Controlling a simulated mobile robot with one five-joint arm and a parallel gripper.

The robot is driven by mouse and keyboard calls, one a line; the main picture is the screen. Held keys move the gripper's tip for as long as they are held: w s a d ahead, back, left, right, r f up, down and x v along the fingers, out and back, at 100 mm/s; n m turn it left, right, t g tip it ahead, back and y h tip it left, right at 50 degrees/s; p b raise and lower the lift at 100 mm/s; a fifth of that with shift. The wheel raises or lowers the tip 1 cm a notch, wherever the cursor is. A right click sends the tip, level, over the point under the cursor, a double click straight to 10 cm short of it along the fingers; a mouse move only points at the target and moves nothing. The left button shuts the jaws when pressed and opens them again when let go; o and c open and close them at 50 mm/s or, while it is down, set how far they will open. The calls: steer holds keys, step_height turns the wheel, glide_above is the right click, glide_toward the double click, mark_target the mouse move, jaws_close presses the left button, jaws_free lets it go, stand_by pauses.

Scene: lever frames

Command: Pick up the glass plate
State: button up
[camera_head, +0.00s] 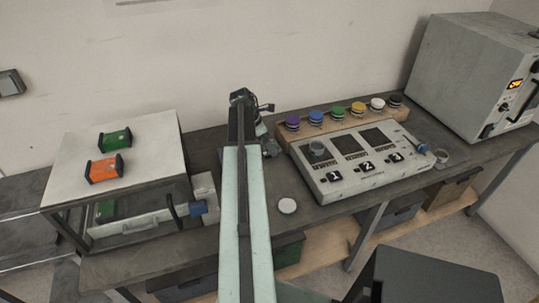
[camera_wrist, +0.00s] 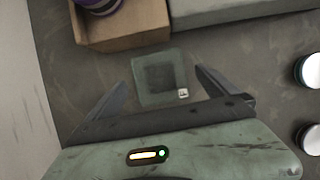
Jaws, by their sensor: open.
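The glass plate (camera_wrist: 160,72) shows in the wrist view as a square, see-through, greenish pane with a small white tag at its lower right corner. It lies flat on the dark bench top. My gripper (camera_wrist: 161,80) is open, its two dark fingers spread to the left and right of the plate's near part. I see no contact; the height of the fingers above the bench is hard to judge. In the head view my gripper (camera_head: 268,145) is over the bench left of the numbered device, and I cannot make out the plate there.
A wooden rack (camera_wrist: 135,25) with a purple-topped jar (camera_wrist: 98,4) stands just beyond the plate. The numbered device (camera_head: 362,170) is to the right. A white round lid (camera_head: 287,205) lies nearer on the bench.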

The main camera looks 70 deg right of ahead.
steer(key=shift+s+d+f, duration=0.1)
steer(key=shift+f, duration=0.1)
steer(key=shift+c, duration=0.4)
steer(key=c, duration=1.5)
